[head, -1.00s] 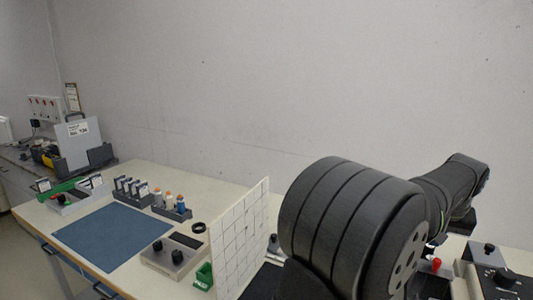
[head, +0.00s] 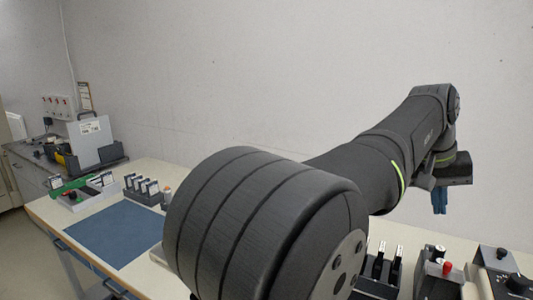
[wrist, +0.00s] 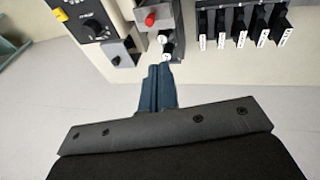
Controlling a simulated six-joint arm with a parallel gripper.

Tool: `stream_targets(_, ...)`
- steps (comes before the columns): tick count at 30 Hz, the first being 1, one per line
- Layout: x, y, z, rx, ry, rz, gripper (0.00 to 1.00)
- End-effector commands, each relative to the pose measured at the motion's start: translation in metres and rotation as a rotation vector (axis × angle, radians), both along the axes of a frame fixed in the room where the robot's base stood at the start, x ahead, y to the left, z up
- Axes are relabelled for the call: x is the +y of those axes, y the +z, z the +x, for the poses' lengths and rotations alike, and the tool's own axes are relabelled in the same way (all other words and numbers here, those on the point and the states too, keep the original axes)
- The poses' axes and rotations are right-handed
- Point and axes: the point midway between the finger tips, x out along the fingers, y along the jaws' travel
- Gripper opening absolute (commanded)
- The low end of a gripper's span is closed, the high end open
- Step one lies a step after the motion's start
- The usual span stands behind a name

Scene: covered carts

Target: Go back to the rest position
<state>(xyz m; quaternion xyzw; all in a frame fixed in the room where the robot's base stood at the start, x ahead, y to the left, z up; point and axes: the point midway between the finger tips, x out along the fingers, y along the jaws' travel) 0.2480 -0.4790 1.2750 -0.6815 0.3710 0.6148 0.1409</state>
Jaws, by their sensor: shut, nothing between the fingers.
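My gripper (head: 439,210) hangs at the end of my arm, on the right in the head view, over the right part of the bench. Its blue fingers point down in that view. In the wrist view the fingers (wrist: 161,70) are together with nothing between them. Their tips appear in front of a small box with black and white knobs (wrist: 165,42); I cannot tell the exact gap. My arm hides the middle of the bench in the head view.
A rack of black labelled modules (wrist: 245,22) and a grey control box with a red knob (head: 444,268) stand near the gripper. A dial box (wrist: 92,22) is beside them. A blue mat (head: 118,233) lies at the left.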

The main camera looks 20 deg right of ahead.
Motion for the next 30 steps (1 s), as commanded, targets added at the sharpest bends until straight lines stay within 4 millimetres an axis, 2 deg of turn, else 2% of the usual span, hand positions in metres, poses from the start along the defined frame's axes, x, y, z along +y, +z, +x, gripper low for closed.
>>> stream_targets(4, 0.023, 0.015, -0.002, 0.075, -0.005, -0.054, 0.0)
stream_targets(9, 0.006, -0.022, -0.007, 0.075, -0.011, -0.043, 0.0)
stream_targets(20, -0.019, -0.083, -0.014, 0.073, -0.01, -0.045, 0.0)
stream_targets(21, -0.016, -0.072, -0.012, 0.069, -0.009, -0.051, 0.0)
stream_targets(24, -0.012, -0.062, -0.011, 0.07, -0.009, -0.05, 0.0)
stream_targets(30, -0.009, -0.056, -0.01, 0.071, -0.01, -0.048, 0.0)
